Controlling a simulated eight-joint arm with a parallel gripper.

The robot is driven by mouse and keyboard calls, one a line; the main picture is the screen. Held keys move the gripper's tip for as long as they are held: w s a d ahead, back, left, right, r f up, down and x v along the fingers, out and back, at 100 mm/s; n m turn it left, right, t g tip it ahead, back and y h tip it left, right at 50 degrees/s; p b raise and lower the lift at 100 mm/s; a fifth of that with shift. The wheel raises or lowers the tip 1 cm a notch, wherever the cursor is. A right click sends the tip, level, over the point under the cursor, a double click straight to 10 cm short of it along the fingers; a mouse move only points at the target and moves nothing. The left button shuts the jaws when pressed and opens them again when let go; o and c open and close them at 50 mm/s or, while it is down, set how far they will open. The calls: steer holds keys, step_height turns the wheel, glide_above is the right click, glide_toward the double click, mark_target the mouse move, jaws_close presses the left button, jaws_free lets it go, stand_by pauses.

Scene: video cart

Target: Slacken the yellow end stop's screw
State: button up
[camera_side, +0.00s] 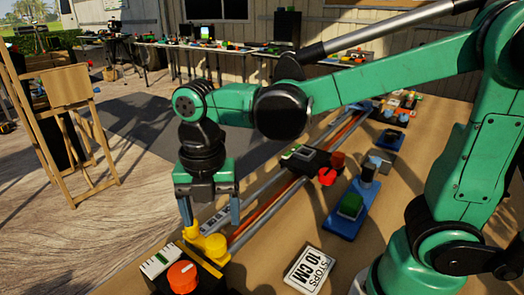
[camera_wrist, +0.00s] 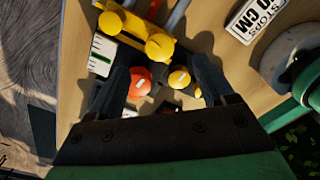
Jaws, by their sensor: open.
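The yellow end stop (camera_side: 211,268) sits at the near end of the rails, with rounded yellow knobs on it. In the wrist view the yellow end stop (camera_wrist: 133,26) lies at the top, beyond the fingers. A smaller yellow knob (camera_wrist: 179,77) with a pale mark shows between the fingers, beside an orange-red knob (camera_wrist: 138,76). I cannot tell which yellow knob is the screw. My gripper (camera_side: 212,222) points down above the end stop, its fingers apart, one on each side. In the wrist view my gripper (camera_wrist: 166,76) is open and holds nothing.
A black block with an orange-red dial (camera_side: 182,276) and white scale (camera_side: 160,262) stands by the stop. Parallel rails (camera_side: 265,212) run back to a black carriage (camera_side: 310,160) with a red knob. A "STOPS 10 CM" sign (camera_side: 310,271) and blue stand (camera_side: 347,222) lie right.

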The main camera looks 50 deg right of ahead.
mark_target(214, 240)
steer(key=m, duration=0.9)
steer(key=shift+m, duration=0.4)
steer(key=m, duration=0.7)
steer(key=shift+w+r, duration=0.1)
steer(key=m, duration=1.3)
steer(key=shift+d, duration=0.1)
steer(key=shift+m, duration=0.4)
steer(key=shift+f, duration=2.75)
steer(key=shift+c, duration=0.2)
